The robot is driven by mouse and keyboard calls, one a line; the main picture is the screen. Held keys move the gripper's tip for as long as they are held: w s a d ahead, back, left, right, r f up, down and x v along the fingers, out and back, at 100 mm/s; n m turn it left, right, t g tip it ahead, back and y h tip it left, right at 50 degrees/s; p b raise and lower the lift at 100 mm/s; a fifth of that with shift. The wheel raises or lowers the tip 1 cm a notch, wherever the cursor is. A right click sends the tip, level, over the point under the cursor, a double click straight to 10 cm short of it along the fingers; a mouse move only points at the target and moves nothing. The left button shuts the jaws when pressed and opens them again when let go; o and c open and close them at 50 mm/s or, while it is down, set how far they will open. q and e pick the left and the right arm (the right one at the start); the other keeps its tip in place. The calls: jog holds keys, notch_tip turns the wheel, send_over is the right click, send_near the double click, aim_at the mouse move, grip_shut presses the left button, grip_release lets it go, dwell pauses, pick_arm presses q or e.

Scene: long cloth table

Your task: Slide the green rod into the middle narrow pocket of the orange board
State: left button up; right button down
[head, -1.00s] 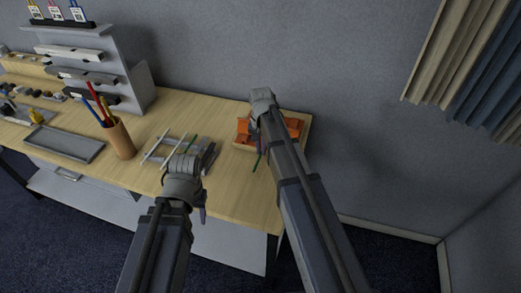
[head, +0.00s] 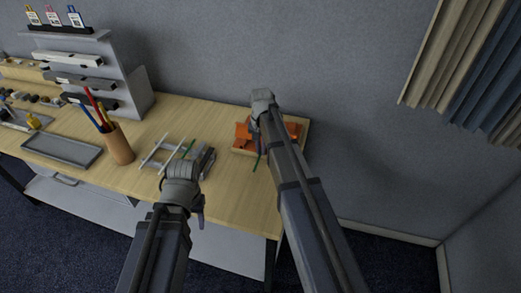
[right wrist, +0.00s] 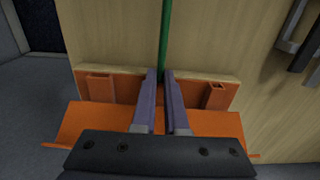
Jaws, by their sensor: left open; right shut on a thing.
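The orange board (head: 295,127) lies in a shallow wooden tray at the table's right end. In the right wrist view, the orange board (right wrist: 85,120) shows a pocket on the left and one on the right; my fingers hide its middle. My right gripper (right wrist: 163,100) is shut on the green rod (right wrist: 165,35) over this middle part. The rod's free end (head: 257,163) sticks out over the tray's front in the head view. Whether the rod is inside the middle pocket is hidden. My left gripper (head: 200,207) is open and empty, hanging by the table's front edge.
A grey and white rack (head: 160,157) with another green piece (head: 188,150) on it stands beside my left wrist. A pen cup (head: 120,146), a grey tray (head: 62,148) and a stepped shelf (head: 120,75) are further left. Table between rack and board is clear.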

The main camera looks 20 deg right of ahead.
jog(key=c, duration=0.9)
grip_release()
jog(key=shift+w, duration=0.1)
jog(key=shift+o, duration=0.2)
jog(key=shift+d, duration=0.15)
jog(key=shift+r, duration=0.1)
notch_tip(320, 180, up, 8)
jog(key=p, duration=0.7)
jog(key=shift+p, duration=0.4)
jog(key=shift+f, duration=0.2)
